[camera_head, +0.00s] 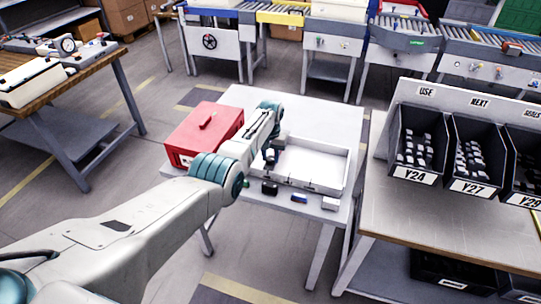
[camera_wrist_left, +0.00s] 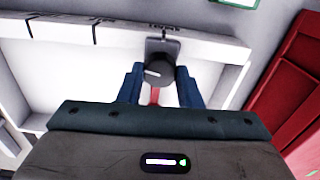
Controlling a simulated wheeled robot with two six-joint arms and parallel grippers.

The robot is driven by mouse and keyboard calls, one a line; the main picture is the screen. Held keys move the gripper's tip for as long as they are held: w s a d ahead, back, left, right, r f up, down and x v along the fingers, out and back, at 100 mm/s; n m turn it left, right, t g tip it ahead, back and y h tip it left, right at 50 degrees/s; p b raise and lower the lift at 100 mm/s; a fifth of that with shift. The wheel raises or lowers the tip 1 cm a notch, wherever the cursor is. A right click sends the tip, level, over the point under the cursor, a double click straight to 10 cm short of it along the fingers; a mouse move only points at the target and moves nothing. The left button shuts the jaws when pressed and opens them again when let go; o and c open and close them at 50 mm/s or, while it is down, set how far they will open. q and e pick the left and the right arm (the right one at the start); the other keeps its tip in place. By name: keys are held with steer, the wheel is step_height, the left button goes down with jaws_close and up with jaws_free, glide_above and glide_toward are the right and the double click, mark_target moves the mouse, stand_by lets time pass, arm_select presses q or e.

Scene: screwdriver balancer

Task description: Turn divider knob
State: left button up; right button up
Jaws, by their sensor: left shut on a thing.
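The divider knob (camera_wrist_left: 158,70) is a round black knob with a white pointer mark, on a grey bracket at the tray wall. In the wrist view it sits between the two blue fingers of my left gripper (camera_wrist_left: 159,80), which is shut on it. In the head view my left gripper (camera_head: 270,157) reaches down at the left part of the white tray (camera_head: 318,184), and the arm hides the knob there. A small red part shows below the knob between the fingers. My right gripper is in neither view.
A red box (camera_head: 204,130) stands on the white table (camera_head: 240,97) left of the tray. Small items, including a dark block (camera_head: 270,188) and a blue one (camera_head: 299,197), lie along the table front. Black bins (camera_head: 420,146) stand on the right bench.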

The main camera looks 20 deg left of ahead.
mark_target(270, 158)
arm_select(q)
steer(key=n, duration=0.6)
steer(key=shift+n, duration=0.3)
stand_by(0.4)
steer(key=o, duration=1)
steer(key=shift+c, duration=0.2)
steer(key=shift+r, duration=0.1)
steer(key=shift+r, duration=0.25)
step_height(270, 158, up, 10)
steer(key=shift+b, duration=0.45)
